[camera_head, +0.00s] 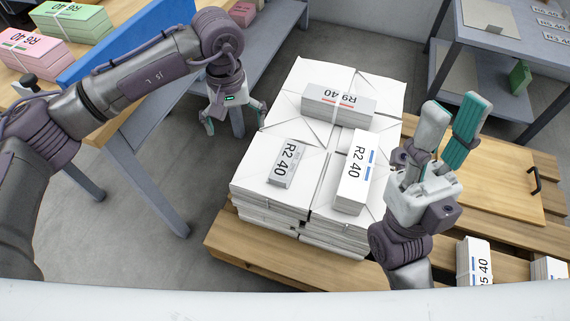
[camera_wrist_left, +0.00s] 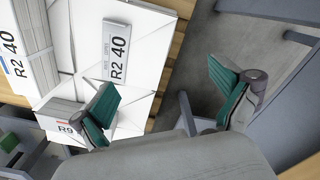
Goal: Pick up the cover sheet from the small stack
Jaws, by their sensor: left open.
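Three small stacks sit on a wide pile of white paper (camera_head: 245,186): a thin grey-topped one marked R2 40 (camera_head: 287,163), a taller white one marked R2 40 with blue bars (camera_head: 356,172), and a banded one marked R9 40 (camera_head: 338,97). I cannot tell any loose cover sheet apart from the stack tops. My left gripper (camera_head: 236,119) is open and empty, beyond the pile's left edge, fingers pointing down. In the left wrist view its fingers (camera_wrist_left: 168,108) are spread, with the thin R2 40 stack (camera_wrist_left: 115,50) up and left. My right gripper (camera_head: 454,112) is open and empty, pointing up, right of the pile.
The pile stands on a wooden pallet (camera_head: 262,248). A wooden board with a black handle (camera_head: 495,180) lies at the right. A table with pink (camera_head: 35,48) and green (camera_head: 75,22) stacks is at upper left. A grey shelf (camera_head: 500,45) stands at upper right.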

